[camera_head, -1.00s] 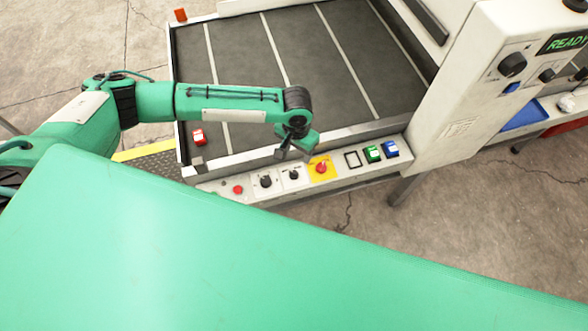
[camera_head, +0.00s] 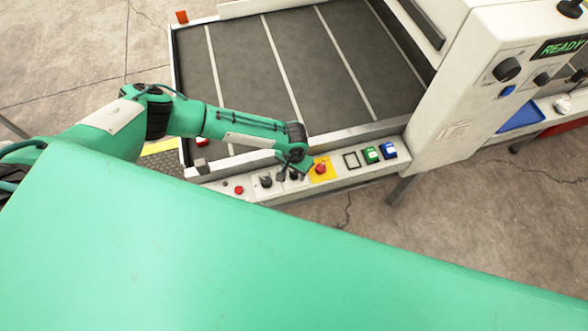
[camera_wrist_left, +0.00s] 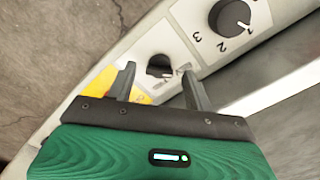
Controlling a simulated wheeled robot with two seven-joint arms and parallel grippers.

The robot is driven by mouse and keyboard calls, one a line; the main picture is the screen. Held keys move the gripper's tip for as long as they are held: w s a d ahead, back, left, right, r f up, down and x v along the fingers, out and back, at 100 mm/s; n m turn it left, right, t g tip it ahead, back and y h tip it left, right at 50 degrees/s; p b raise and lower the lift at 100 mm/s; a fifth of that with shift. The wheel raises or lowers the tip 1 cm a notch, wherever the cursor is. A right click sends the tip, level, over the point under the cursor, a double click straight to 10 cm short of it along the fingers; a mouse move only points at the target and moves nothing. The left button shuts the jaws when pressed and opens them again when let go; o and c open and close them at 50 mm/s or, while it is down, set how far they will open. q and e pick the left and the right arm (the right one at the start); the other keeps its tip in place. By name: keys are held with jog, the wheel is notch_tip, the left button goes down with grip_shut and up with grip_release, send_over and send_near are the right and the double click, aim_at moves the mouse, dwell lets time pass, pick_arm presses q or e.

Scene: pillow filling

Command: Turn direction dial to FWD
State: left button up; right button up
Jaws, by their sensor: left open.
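The direction dial (camera_wrist_left: 158,66) is a small black knob on a white plate on the front control panel. In the left wrist view it sits between the fingertips of my open left gripper (camera_wrist_left: 155,82), apart from both as far as I can tell. One finger partly covers its label, so I cannot read its setting. In the head view my left gripper (camera_head: 287,177) is low over the panel and largely hides this dial. My right gripper is not in view.
A larger numbered black dial (camera_wrist_left: 232,17) is beside the direction dial. It also shows in the head view (camera_head: 265,181). A red knob on a yellow plate (camera_head: 320,168), a green switch (camera_head: 371,155) and a blue switch (camera_head: 388,150) are to the right. The conveyor belt (camera_head: 330,70) lies behind.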

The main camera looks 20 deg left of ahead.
pick_arm(q)
jog(key=shift+f, duration=0.4)
jog(key=c, duration=1)
jog(key=shift+o, duration=0.2)
